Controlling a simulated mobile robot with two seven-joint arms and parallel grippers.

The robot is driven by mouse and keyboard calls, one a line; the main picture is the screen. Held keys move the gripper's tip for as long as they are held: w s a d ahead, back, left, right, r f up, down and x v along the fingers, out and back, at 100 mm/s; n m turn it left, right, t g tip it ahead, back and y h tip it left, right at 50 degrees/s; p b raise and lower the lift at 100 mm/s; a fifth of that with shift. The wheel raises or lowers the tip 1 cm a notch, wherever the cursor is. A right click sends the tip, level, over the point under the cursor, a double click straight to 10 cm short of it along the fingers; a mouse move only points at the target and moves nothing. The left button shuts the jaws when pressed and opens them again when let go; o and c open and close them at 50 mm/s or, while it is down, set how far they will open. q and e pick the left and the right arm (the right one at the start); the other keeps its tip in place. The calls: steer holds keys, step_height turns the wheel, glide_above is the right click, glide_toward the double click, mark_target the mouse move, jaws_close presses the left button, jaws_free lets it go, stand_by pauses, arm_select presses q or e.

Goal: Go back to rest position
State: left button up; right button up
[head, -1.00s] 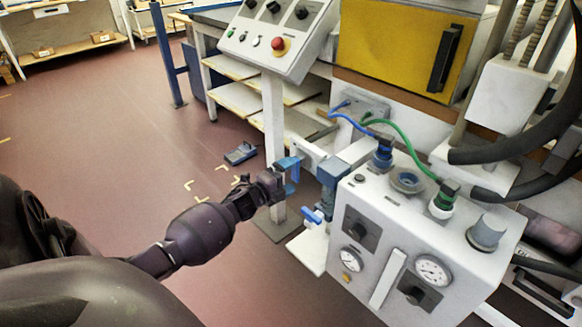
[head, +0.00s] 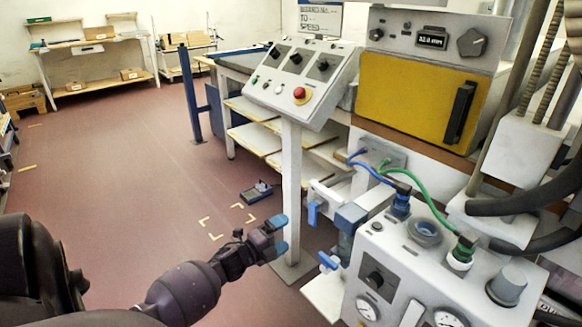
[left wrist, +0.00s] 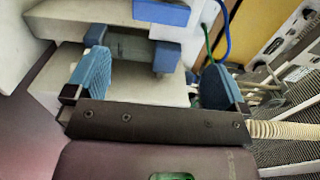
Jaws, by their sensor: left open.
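My left gripper (head: 279,236) is open and empty, its blue-padded fingertips apart, in the lower middle of the head view. It hangs in the air left of the grey control box, clear of the upper blue lever (head: 313,212) and the lower blue lever (head: 328,261). In the left wrist view, its two blue pads (left wrist: 155,75) stand wide apart with nothing gripped between them. Beyond them are pale machine parts with a blue-ended bar (left wrist: 160,13). My right gripper is not in view.
The grey control box (head: 398,262) has gauges and hose fittings on the right. A white post (head: 291,190) holds a sloped button panel (head: 300,80) behind my gripper. A yellow-doored oven (head: 405,100) stands behind.

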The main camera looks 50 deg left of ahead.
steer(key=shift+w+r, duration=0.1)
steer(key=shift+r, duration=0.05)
arm_select(q)
steer(key=s+d+r+n+g+p, duration=0.1)
steer(key=s+d+n+g+p, duration=0.2)
steer(key=s+d+n, duration=0.6)
steer(key=s+d+r+n+g+y+p, duration=0.1)
steer(key=s+d+n+g+p, duration=0.3)
steer(key=s+d+n, duration=0.5)
steer(key=s+d+p, duration=0.2)
steer(key=s+d, duration=0.1)
steer(key=s, duration=0.7)
steer(key=shift+r, duration=0.25)
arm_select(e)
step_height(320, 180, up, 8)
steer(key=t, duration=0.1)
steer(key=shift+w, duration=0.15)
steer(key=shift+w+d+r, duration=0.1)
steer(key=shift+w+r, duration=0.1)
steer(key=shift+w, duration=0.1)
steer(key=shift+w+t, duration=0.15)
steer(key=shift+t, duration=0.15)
